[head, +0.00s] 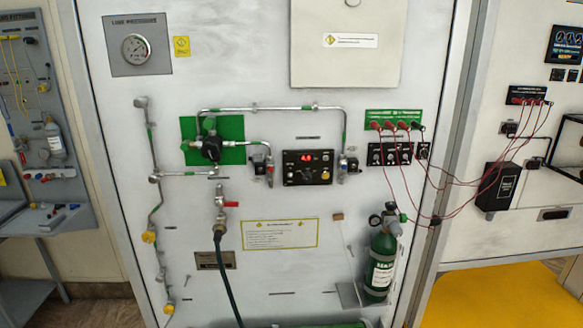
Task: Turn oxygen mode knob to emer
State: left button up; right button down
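A black control panel (308,181) with a lit red display is mounted at the middle of the white wall panel. A small round knob (325,175) sits at its lower right. Left of it, a black regulator-like unit (211,149) with green fittings is fixed on a green plate (232,128). Labels are too small to read, so I cannot tell for sure which control is the oxygen mode knob, nor its setting. Neither of my grippers shows in the head view.
Metal pipes (257,109) run around the control panel. A red-handled valve (231,204) with a dark hose hangs below. Red wires (399,180) droop from a green terminal strip (393,117) at right. A green cylinder (380,262) stands lower right. A tool board (42,110) is far left.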

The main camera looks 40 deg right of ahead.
aim_at(307, 176)
jog(key=z, duration=1.25)
